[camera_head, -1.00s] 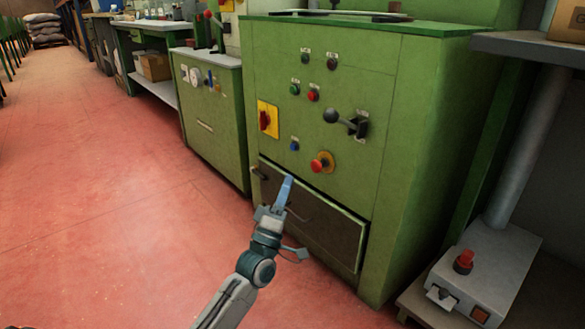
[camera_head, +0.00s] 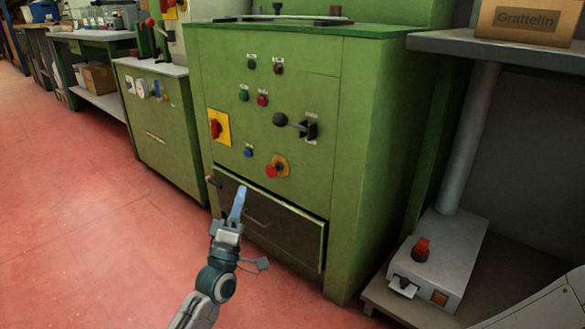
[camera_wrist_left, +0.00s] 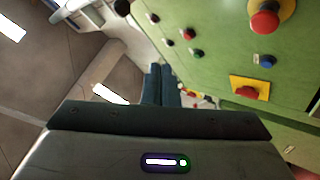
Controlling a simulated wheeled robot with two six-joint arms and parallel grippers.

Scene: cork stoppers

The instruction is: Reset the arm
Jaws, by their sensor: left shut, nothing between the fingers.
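My left gripper (camera_head: 238,206) is shut and empty. In the head view it points up, in front of the dark lower panel (camera_head: 270,222) of the green machine (camera_head: 365,150); I cannot tell whether it touches the panel. In the left wrist view its closed fingers (camera_wrist_left: 159,84) stand together, with the machine's green face to the right. My right gripper is not in view.
The machine's front carries a red knob on yellow (camera_head: 219,127), a black lever (camera_head: 295,124) and a red push button (camera_head: 272,171). A grey device (camera_head: 437,262) stands on a low shelf at right. Red floor (camera_head: 90,220) is clear at left.

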